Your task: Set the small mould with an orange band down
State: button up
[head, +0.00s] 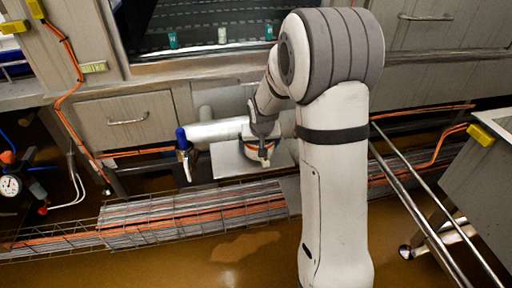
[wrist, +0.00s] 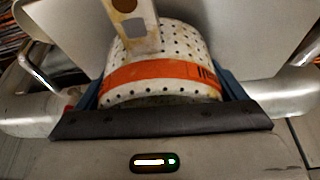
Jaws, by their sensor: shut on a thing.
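The small mould is white with rows of dark holes and an orange band. In the wrist view the mould (wrist: 170,92) fills the middle, its band bearing dark marks. My gripper (wrist: 163,82) is shut on it, with blue parts against its left and right sides. A pale strip with a grey patch (wrist: 135,22) crosses the mould's upper part. In the head view my gripper (head: 263,142) points down at the end of my arm, and only a little of the mould (head: 257,153) shows below it. I cannot tell whether its base touches anything.
A light grey metal sheet (head: 232,168) lies below and behind my gripper. A pale pipe (head: 217,131) with a blue-handled valve (head: 182,139) is to its left. A wire cable tray (head: 180,215) with orange cables runs in front. A drawer (head: 125,120) is farther left.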

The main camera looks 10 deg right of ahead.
jog(key=shift+f, duration=0.15)
jog(key=o, duration=0.8)
jog(key=shift+c, duration=0.2)
